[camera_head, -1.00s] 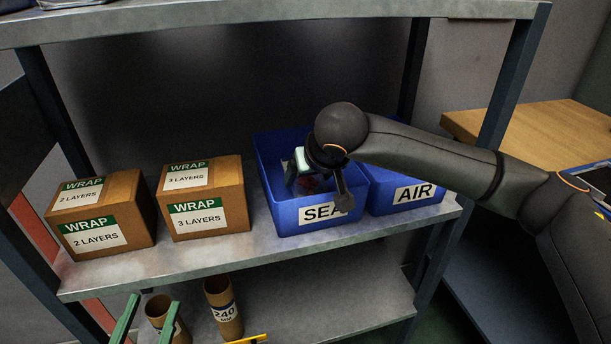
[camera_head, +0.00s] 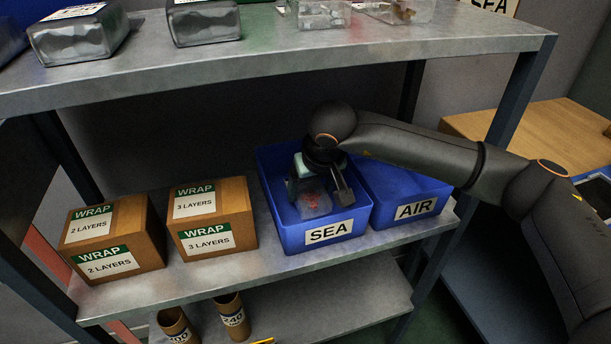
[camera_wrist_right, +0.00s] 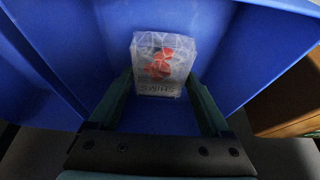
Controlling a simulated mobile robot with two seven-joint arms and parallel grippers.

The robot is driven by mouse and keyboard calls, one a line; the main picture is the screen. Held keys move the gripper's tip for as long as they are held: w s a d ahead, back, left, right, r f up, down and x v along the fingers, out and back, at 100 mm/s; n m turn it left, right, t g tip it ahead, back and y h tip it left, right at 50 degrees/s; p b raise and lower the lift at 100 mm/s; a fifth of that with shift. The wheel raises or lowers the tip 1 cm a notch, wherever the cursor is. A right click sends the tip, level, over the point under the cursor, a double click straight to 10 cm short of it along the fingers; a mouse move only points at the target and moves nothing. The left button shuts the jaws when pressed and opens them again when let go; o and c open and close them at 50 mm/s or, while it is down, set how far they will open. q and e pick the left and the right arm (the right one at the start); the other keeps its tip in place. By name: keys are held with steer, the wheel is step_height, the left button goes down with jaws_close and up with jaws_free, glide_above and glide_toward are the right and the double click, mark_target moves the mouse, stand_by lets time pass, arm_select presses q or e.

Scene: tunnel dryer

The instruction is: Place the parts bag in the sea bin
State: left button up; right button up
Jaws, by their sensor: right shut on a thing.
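The sea bin (camera_head: 289,241) is a blue open bin with a SEA label on its front, on the middle shelf. My right gripper (camera_head: 318,190) points down inside it, shut on the parts bag (camera_head: 316,205). The bag is clear, with red-orange contents. In the right wrist view the bag (camera_wrist_right: 163,66) sits between the green fingers, with blue bin walls around it and dark lettering on it. I cannot tell whether the bag touches the bin floor. My left gripper is not in view.
A blue AIR bin (camera_head: 384,219) stands directly right of the sea bin. Two WRAP cartons, one for 2 layers (camera_head: 150,244) and one for 3 layers (camera_head: 243,208), stand to the left. The upper shelf (camera_head: 300,64) holds several packages. Cardboard tubes (camera_head: 232,315) stand below.

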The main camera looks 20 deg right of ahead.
steer(key=shift+b+x, duration=0.85)
steer(key=shift+x, duration=0.05)
steer(key=shift+s+r, duration=0.1)
steer(key=shift+s, duration=0.35)
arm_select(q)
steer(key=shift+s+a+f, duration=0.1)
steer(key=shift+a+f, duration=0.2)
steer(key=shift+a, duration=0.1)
arm_select(e)
steer(key=shift+w, duration=0.1)
steer(key=shift+f, duration=0.25)
steer(key=o, duration=1.5)
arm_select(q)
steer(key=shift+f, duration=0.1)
arm_select(e)
steer(key=shift+r, duration=0.1)
